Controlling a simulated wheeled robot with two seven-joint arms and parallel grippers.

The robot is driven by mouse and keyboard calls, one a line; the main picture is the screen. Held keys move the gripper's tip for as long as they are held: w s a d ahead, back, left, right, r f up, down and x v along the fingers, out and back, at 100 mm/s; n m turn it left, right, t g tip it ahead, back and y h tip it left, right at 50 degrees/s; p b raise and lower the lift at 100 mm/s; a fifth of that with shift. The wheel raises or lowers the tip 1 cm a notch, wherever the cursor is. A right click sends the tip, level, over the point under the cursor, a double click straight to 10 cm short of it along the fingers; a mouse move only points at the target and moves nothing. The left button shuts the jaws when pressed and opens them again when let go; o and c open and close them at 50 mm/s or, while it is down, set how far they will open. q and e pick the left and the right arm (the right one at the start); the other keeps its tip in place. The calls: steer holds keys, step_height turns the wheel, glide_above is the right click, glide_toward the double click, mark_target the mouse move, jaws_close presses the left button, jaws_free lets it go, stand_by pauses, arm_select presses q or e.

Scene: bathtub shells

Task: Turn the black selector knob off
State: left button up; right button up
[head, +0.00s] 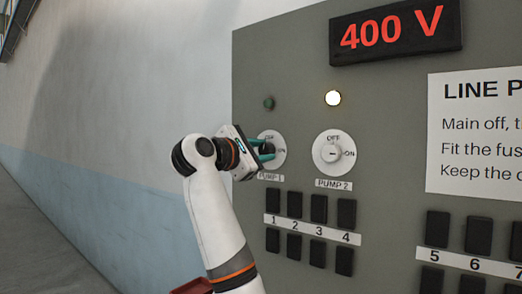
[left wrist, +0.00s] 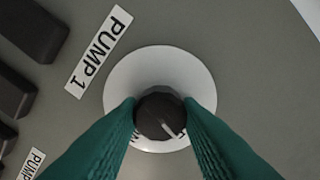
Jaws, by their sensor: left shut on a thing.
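The black selector knob (left wrist: 160,115) sits on a round white dial (left wrist: 160,70) above the label PUMP 1 (left wrist: 98,52). My left gripper (left wrist: 161,110) is shut on the knob, one green finger on each side. The knob's white pointer line slants to the lower right in the left wrist view, roughly away from the label, towards the dial's OFF side. The fingers hide most of the dial's lettering there. My right gripper is not in view.
A second selector with a white knob (head: 331,153) stands to the right, labelled PUMP 2 (head: 334,184). Its lamp (head: 333,98) is lit; the green lamp (head: 268,103) above PUMP 1 looks dark. Black switches (head: 319,208) lie below. A display (head: 395,30) reads 400 V.

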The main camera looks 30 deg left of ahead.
arm_select(q)
steer(key=shift+f+n, duration=0.1)
steer(key=shift+n, duration=1)
steer(key=o, duration=1)
steer(key=s+b, duration=0.1)
steer(key=s, duration=0.3)
steer(key=s+b, duration=0.2)
steer(key=s, duration=0.2)
steer(key=s+a+b, duration=0.1)
steer(key=s, duration=0.3)
